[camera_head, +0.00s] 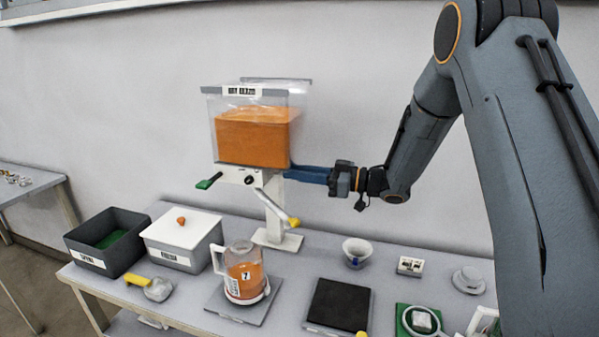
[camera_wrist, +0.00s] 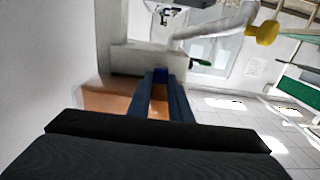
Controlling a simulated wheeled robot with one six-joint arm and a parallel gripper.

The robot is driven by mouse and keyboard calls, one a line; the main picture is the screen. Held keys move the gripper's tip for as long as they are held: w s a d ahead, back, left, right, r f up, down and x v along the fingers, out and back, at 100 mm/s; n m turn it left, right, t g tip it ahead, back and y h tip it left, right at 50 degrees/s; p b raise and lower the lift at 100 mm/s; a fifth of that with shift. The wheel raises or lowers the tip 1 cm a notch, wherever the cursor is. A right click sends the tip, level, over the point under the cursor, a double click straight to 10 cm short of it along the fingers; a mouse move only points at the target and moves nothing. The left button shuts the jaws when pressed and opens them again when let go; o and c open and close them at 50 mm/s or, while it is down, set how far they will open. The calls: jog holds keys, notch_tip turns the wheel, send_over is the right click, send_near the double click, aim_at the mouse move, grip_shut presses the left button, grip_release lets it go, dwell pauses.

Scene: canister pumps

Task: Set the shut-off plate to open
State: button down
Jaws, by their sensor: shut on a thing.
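The shut-off plate shows as a green end tab (camera_head: 208,181) sticking out to the left of the white outlet block (camera_head: 236,175) under the clear hopper (camera_head: 212,115) of orange product. Its green tab also shows beyond the block in the wrist view (camera_wrist: 201,62). My gripper (camera_head: 288,173) reaches in from the right, level with the block. Its blue fingers (camera_wrist: 160,78) are shut on the plate's right end, against the block; they hide that end. A glass jug (camera_head: 243,272) with orange content stands below on a grey pad.
A crank with a yellow knob (camera_head: 293,222) hangs in front of the white stand. A dark open bin (camera_head: 105,242) and a white lidded bin (camera_head: 182,240) stand at left. A black pad (camera_head: 338,303), a small bowl (camera_head: 357,252) and other small items lie to the right.

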jog(key=c, duration=1.6)
grip_release()
jog(key=shift+d, duration=0.15)
jog(key=shift+d, duration=0.1)
jog(key=b+v, duration=0.2)
jog(key=v, duration=0.5)
jog(key=shift+s+d+b, duration=0.2)
jog(key=shift+d+b, duration=0.05)
jog(key=shift+b, duration=0.05)
